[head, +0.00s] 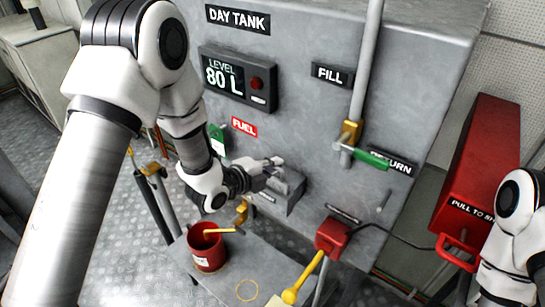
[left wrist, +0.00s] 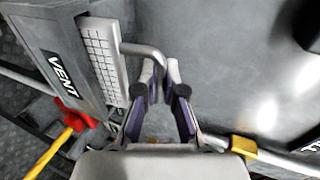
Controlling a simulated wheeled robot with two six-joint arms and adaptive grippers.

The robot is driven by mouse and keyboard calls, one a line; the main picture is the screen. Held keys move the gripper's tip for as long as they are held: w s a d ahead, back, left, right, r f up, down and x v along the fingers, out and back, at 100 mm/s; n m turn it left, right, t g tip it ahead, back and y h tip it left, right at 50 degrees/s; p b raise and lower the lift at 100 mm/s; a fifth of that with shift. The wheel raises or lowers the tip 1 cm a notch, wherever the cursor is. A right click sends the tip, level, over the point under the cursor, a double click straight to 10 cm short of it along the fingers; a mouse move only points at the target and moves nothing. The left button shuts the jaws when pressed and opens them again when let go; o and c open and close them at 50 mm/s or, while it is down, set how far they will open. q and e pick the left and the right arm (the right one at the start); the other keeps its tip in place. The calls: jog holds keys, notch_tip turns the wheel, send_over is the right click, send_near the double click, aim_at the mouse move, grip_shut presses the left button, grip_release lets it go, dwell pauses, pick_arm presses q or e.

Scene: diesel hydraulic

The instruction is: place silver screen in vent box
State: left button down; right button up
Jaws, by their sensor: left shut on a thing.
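The silver screen (left wrist: 104,62) is a pale plate with a mesh face and a bent bar handle (left wrist: 143,50). The grey vent box (left wrist: 62,62), labelled VENT, is right beside it in the left wrist view. The screen lies along the box's edge; I cannot tell how far inside it is. My left gripper (left wrist: 162,75) is shut on the screen's handle. In the head view the left gripper (head: 268,165) is at the top of the vent box (head: 290,193), and the screen is mostly hidden there. My right gripper is out of view; only part of that arm shows at the right edge.
The grey day tank (head: 315,110) stands behind, with a level display (head: 225,77) and a vertical pipe (head: 366,60) with a green-handled valve (head: 372,158). Below are a red can (head: 207,250) on a grey surface and a red fitting (head: 332,235). A red pull box (head: 482,165) is at right.

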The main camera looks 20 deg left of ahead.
pick_arm(q)
jog(key=shift+s+a+f, duration=0.1)
jog(key=shift+s, duration=0.25)
jog(key=shift+s+b, duration=0.1)
jog(key=shift+b, duration=0.35)
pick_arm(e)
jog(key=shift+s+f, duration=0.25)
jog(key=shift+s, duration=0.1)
pick_arm(q)
jog(key=shift+s+f, duration=0.1)
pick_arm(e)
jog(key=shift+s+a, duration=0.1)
pick_arm(q)
jog(key=shift+f+b, duration=0.35)
jog(key=shift+b, duration=0.05)
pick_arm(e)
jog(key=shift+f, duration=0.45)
pick_arm(q)
jog(key=shift+s+f, duration=0.3)
jog(key=shift+f, duration=0.05)
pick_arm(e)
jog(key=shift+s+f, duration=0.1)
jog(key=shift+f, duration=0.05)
pick_arm(q)
jog(key=c, duration=1.2)
grip_release()
jog(key=shift+w+f, duration=0.1)
jog(key=shift+w, duration=0.15)
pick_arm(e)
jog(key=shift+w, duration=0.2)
